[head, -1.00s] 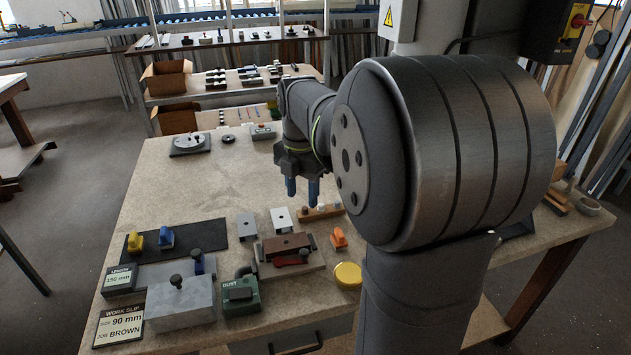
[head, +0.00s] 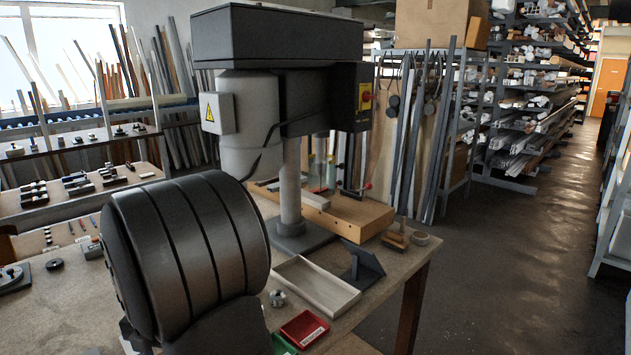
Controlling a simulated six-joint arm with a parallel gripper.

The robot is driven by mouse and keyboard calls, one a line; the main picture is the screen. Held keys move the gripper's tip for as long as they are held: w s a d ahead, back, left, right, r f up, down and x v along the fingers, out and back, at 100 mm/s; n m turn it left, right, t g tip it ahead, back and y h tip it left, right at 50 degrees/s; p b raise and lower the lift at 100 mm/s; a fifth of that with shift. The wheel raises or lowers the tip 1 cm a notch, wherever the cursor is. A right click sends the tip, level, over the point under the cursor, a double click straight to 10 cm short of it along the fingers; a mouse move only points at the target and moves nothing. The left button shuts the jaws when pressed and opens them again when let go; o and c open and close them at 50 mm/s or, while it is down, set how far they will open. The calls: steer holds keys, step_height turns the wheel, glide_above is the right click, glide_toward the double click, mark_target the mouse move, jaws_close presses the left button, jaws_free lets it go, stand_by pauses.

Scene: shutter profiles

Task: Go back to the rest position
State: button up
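My gripper is not visible in the head view now. Only a large dark joint of my own arm shows at the lower left, and it covers part of the bench (head: 350,262). Whether the gripper holds anything cannot be seen.
A drill press (head: 290,160) stands on the bench behind my arm. A shallow tray (head: 315,288), a dark angled stand (head: 361,268), a red bin (head: 304,329) and a small metal part (head: 277,298) lie near the right edge. Open floor (head: 500,260) extends to the right.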

steer(key=shift+f, duration=2.35)
steer(key=shift+r, duration=0.15)
step_height(320, 180, up, 17)
step_height(320, 180, down, 18)
steer(key=shift+r, duration=0.2)
steer(key=shift+s+d+r+m, duration=0.25)
steer(key=shift+s+m, duration=0.15)
steer(key=shift+m, duration=0.3)
steer(key=shift+s+d+m, duration=0.1)
steer(key=shift+s+m, duration=0.2)
steer(key=shift+m, duration=0.4)
